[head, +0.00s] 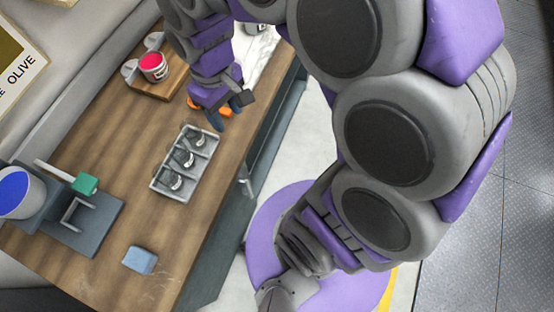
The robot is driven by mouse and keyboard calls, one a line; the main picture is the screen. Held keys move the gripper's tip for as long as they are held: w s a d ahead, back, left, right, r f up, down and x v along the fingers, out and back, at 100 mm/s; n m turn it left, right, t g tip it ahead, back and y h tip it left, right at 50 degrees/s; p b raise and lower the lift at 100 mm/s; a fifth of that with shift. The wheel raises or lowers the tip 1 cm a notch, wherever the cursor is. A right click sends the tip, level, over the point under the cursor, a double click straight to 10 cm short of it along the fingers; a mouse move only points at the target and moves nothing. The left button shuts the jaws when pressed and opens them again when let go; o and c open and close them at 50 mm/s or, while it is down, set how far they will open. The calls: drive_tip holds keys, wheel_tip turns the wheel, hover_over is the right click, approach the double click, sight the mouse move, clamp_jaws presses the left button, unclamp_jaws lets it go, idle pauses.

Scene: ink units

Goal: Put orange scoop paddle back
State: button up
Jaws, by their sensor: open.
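The orange scoop paddle (226,112) lies on the wooden counter, partly hidden behind my gripper; small orange parts show on both sides of the wrist. My gripper (240,103) is open and points down right at the paddle. I cannot tell whether its fingers touch the paddle. A grey tray (158,184) with several compartments holding small dark-and-white items sits just below my gripper in the picture.
A cup of red ink (153,67) stands on a wooden board (172,84) at the back.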

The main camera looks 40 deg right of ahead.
drive_tip(key=s+d+m, duration=0.2)
drive_tip(key=s+m, duration=0.1)
drive_tip(key=s, duration=1.3)
drive_tip(key=shift+m+g, duration=0.4)
